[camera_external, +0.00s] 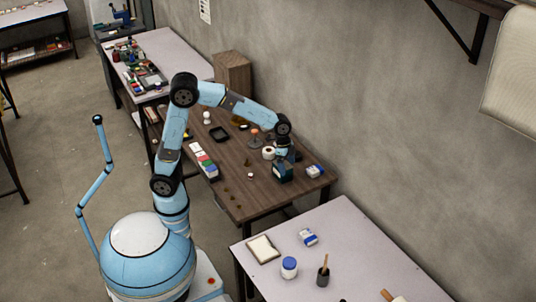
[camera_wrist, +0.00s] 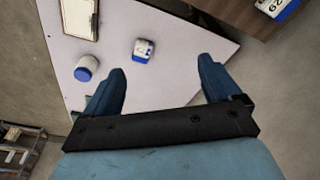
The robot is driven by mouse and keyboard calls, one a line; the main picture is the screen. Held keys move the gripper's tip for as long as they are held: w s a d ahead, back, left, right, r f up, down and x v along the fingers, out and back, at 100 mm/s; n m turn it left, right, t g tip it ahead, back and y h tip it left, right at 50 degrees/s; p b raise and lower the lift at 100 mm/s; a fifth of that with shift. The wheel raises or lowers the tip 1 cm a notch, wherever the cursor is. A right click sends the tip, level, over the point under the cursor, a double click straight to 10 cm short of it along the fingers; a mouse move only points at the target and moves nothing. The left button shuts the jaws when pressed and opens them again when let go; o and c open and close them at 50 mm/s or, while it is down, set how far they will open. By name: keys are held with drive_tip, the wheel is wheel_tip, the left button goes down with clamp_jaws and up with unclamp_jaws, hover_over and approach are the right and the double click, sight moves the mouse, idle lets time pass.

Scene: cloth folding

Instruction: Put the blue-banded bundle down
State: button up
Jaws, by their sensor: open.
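My gripper (camera_external: 283,174) is above the brown table's right end, left of that second bundle. In the wrist view my gripper (camera_wrist: 160,72) is open, with nothing between its fingers.
The brown table holds a white roll (camera_external: 268,153), a black tray (camera_external: 219,134) and several small pieces. A wall stands behind.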

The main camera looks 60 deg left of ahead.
drive_tip(key=s+a+r+n+t, duration=0.2)
drive_tip(key=s+a+r+n, duration=0.3)
drive_tip(key=s+a, duration=0.5)
drive_tip(key=s+a+r+n+t, duration=0.1)
drive_tip(key=s+a+r+n, duration=0.2)
drive_tip(key=s+a+r, duration=0.7)
drive_tip(key=s+a+f+n+t+y, duration=0.1)
drive_tip(key=s+a+f+n, duration=0.2)
drive_tip(key=s+a, duration=0.3)
drive_tip(key=shift+s+a+f+n+t+y, duration=0.2)
drive_tip(key=shift+s+f+n+t+y, duration=0.1)
drive_tip(key=shift+s+f+y, duration=0.15)
drive_tip(key=shift+o, duration=0.4)
